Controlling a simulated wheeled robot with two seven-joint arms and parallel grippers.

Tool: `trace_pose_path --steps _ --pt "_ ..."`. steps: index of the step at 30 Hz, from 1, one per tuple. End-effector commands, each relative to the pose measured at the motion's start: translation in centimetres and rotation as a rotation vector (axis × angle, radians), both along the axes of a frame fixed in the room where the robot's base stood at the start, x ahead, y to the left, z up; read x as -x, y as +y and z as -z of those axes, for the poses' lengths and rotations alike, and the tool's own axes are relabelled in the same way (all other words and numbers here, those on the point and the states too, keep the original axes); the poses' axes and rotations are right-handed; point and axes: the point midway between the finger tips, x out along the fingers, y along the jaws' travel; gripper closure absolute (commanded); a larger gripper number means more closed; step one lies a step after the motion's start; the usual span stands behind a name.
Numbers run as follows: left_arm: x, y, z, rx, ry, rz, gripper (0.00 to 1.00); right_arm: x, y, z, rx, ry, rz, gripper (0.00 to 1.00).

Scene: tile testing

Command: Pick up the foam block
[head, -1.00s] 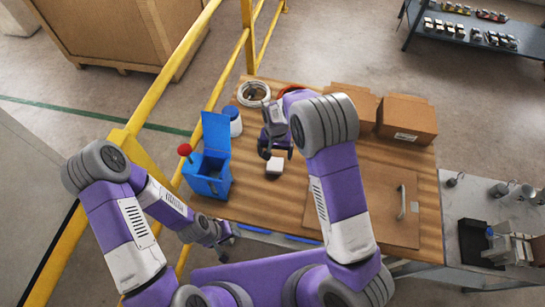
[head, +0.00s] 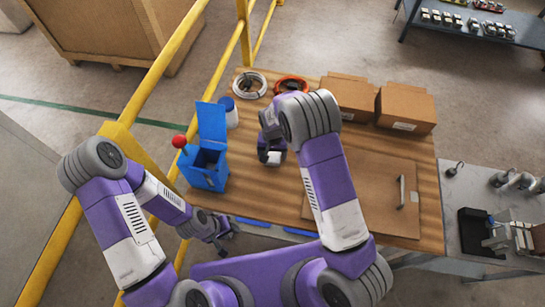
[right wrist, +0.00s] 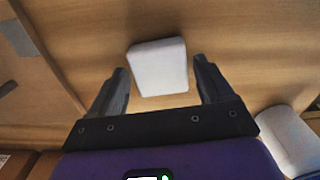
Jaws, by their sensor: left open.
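The foam block (head: 274,158) is a small white block on the wooden table, left of the table's middle. It is partly hidden by my right gripper (head: 271,159) in the head view. In the right wrist view the block (right wrist: 158,68) lies flat between and slightly beyond the fingertips of my right gripper (right wrist: 158,80). Those fingers are open, with a gap on each side of the block. My left gripper (head: 226,238) is open and empty near the table's front left edge, away from the block.
A blue open-lidded box (head: 206,165) with a red knob (head: 179,141) stands left of the block. A brown panel with a handle (head: 402,192) lies to the right.

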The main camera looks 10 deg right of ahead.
Motion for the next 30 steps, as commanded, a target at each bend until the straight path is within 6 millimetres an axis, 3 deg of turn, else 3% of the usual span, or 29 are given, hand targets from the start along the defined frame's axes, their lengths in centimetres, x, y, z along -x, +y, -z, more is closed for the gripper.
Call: trace_pose_path --steps 1,9,19,30 --pt "0.0 0.0 0.0 0.000 0.000 0.000 0.57 0.0 0.0 0.0 0.000 0.000 0.000 0.28" --pt "0.0 0.0 0.0 0.000 0.000 0.000 0.57 0.0 0.0 0.0 0.000 0.000 0.000 0.66" --pt "0.0 0.0 -0.2 0.000 0.000 0.000 0.57 -0.1 0.0 -0.8 0.000 -0.002 0.000 0.66" --pt "0.0 0.0 -1.9 0.000 0.000 0.000 0.57 -0.1 0.1 -7.8 -0.002 -0.004 0.000 0.66"
